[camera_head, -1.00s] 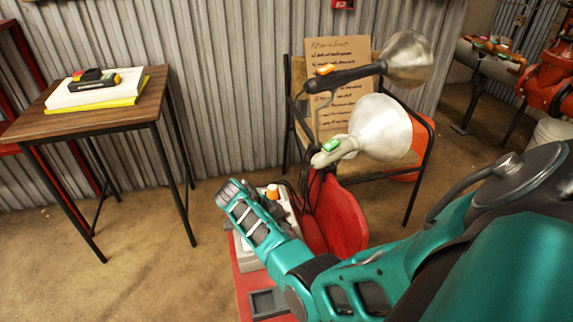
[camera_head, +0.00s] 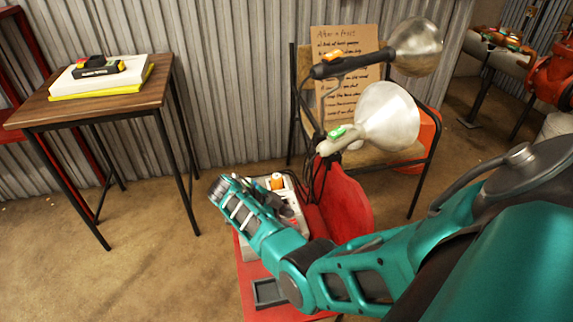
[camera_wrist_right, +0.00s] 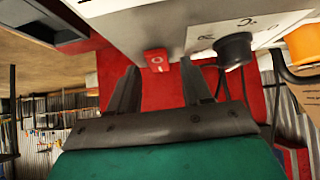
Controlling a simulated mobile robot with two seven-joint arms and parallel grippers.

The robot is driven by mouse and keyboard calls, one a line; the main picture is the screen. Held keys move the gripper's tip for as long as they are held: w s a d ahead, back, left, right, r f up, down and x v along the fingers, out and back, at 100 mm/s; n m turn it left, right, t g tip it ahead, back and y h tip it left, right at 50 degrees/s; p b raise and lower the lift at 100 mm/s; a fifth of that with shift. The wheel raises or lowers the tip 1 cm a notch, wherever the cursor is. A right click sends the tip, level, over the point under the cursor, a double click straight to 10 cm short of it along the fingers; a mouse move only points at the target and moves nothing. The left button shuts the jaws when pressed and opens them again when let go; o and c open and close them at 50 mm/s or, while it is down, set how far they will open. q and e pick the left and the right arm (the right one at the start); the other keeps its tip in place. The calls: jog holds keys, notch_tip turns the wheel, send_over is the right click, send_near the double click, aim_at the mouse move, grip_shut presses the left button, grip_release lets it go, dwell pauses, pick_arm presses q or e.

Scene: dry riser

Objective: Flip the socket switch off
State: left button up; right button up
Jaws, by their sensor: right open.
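The socket box (camera_wrist_right: 130,22), pale grey, fills the top of the right wrist view. A small red rocker switch (camera_wrist_right: 156,62) with white marks sits on its lower edge. My right gripper (camera_wrist_right: 160,84) is open and empty, with one dark finger on either side of the switch in that view; I cannot tell whether either touches it. In the head view my right gripper (camera_head: 223,190) is beside the box (camera_head: 250,252) and covers much of it, so the switch is hidden there. My left gripper is not in view.
The box stands on a red seat (camera_head: 246,285) with a grey tray (camera_head: 268,292). Lamps (camera_head: 388,116) and cables stand behind. A wooden table (camera_head: 100,104) is at left.

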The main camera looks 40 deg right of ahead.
jog(key=p+v, duration=0.2)
jog(key=v, duration=1.1)
jog(key=shift+f, duration=0.1)
